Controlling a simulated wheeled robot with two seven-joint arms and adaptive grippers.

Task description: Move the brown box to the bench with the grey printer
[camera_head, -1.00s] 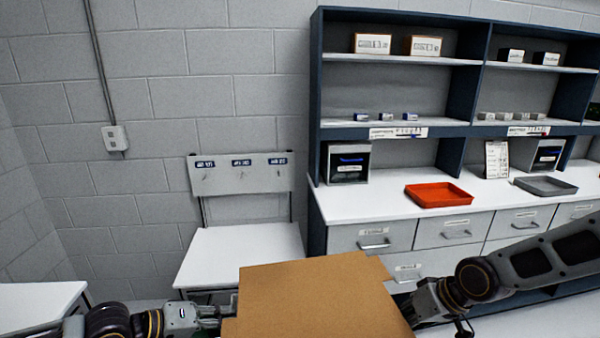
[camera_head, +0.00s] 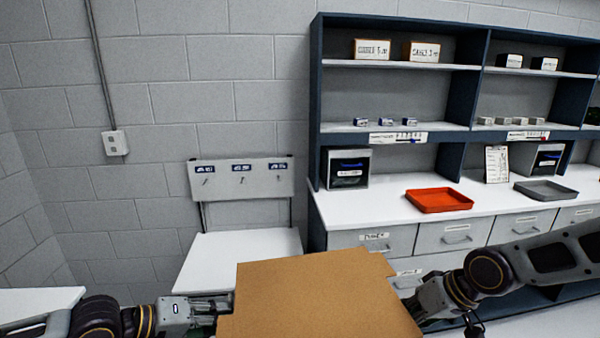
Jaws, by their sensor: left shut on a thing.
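The brown box (camera_head: 315,298) is at the bottom middle of the head view, held up between my two arms, its flat top showing. My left gripper (camera_head: 222,304) is at the box's left side and shut on it. My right gripper (camera_head: 412,308) is at the box's right side; its fingertips are hidden by the box. A grey, box-like device with a dark front (camera_head: 347,168) stands on the shelved white bench (camera_head: 400,222); a similar one (camera_head: 548,160) is further right. I cannot tell whether either is the printer.
A small white table (camera_head: 240,252) with a hook panel (camera_head: 242,180) stands behind the box. An orange tray (camera_head: 438,200) and a grey tray (camera_head: 545,190) lie on the bench. Another white surface (camera_head: 40,300) is at lower left.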

